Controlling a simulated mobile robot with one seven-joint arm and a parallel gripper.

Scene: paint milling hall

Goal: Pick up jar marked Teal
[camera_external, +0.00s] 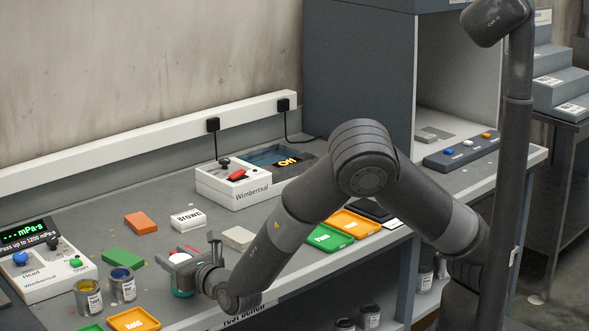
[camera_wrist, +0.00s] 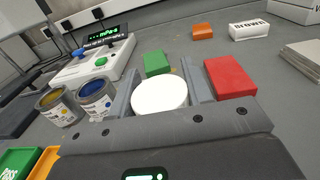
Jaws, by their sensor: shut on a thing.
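A jar with a white lid and a teal band (camera_external: 182,293) stands at the front of the bench, mostly hidden behind my gripper (camera_external: 190,262). In the wrist view its round white lid (camera_wrist: 160,95) sits between the two grey fingers, which are shut on the jar. Its label is not readable in either view. I cannot tell whether the jar's base touches the bench.
An open yellow paint tin (camera_external: 88,297) and a blue one (camera_external: 122,284) stand left of my gripper, near the viscosity meter (camera_external: 40,270). A green block (camera_external: 123,257) and a red block (camera_wrist: 231,78) lie close by. Coloured trays (camera_external: 330,237) lie right.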

